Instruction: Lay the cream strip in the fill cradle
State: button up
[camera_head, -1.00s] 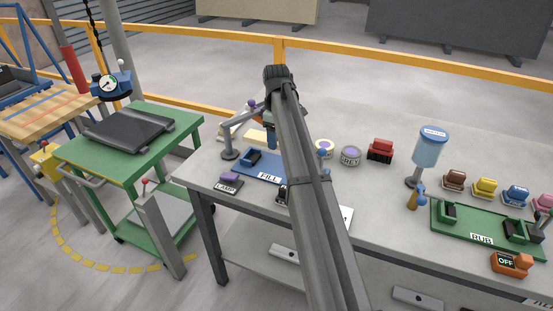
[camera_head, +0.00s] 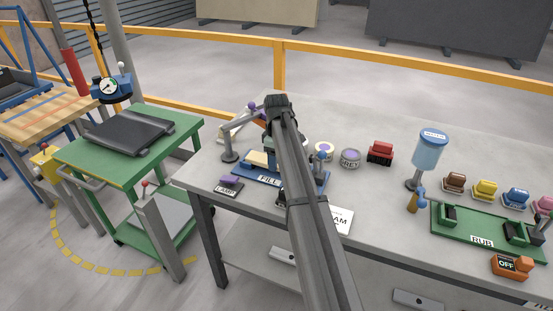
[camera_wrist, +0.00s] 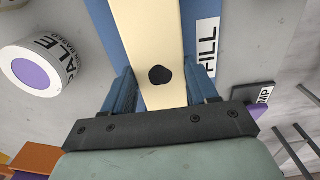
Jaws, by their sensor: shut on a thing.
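The cream strip (camera_wrist: 150,40) has a dark chip in its face and runs between the blue fingers of my gripper (camera_wrist: 160,88) in the wrist view. My gripper is shut on it. The blue fill cradle (camera_wrist: 203,15), with its FILL label, shows beneath the strip on both sides. In the head view the strip's left end (camera_head: 257,159) shows over the left part of the cradle (camera_head: 240,174). My arm hides the rest of the strip and the cradle's middle. I cannot tell whether the strip touches the cradle or is just above it.
A lamp (camera_head: 229,150) stands left of the cradle, its arm reaching over it. A PALE tin (camera_head: 324,150), a GREY tin (camera_head: 350,157) and a red block (camera_head: 380,152) stand to the right. A white card (camera_head: 340,220) lies at the front right. The green RUB fixture (camera_head: 475,230) is far right.

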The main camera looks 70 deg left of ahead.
jog(key=shift+f, duration=0.1)
jog(key=o, duration=1.4)
notch_tip(320, 180, up, 12)
